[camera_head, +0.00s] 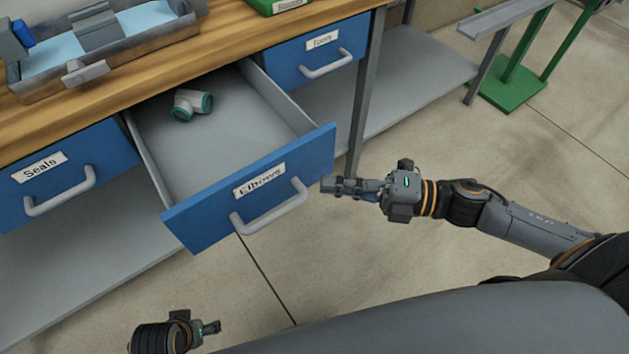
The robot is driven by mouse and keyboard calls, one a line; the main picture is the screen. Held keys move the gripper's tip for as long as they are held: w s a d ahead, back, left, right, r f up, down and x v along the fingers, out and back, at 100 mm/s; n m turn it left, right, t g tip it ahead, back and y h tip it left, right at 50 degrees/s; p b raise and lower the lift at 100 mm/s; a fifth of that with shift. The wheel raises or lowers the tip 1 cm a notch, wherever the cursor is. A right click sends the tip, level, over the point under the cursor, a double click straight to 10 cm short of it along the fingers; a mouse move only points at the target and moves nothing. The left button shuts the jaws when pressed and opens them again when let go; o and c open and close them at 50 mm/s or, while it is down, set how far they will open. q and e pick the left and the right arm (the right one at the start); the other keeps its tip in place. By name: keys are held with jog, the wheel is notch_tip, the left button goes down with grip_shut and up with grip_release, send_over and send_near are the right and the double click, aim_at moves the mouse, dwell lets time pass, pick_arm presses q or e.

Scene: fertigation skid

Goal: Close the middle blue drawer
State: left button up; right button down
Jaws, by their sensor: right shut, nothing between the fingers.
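The middle blue drawer (201,223), labelled "Elbows", is pulled well out from under the wooden bench. Its grey handle (270,207) is on the front panel. A white pipe elbow with teal ends (191,104) lies inside near the back. My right gripper (328,185) is shut and empty, its fingertips at or very near the right end of the drawer front; I cannot tell if they touch. My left gripper (216,327) is low at the bottom left, over the floor and apart from the drawer; its fingers are too small to judge.
The "Seals" drawer (104,148) at left and the "Tools" drawer (296,76) at right are closed. A bench leg (363,98) stands right of the open drawer. A grey lower shelf (425,75) runs beneath. A green stand (512,88) is at the back right. The floor in front is clear.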

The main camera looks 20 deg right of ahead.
aim_at(291, 179)
jog(key=shift+x, duration=1.9)
jog(key=shift+w, duration=0.1)
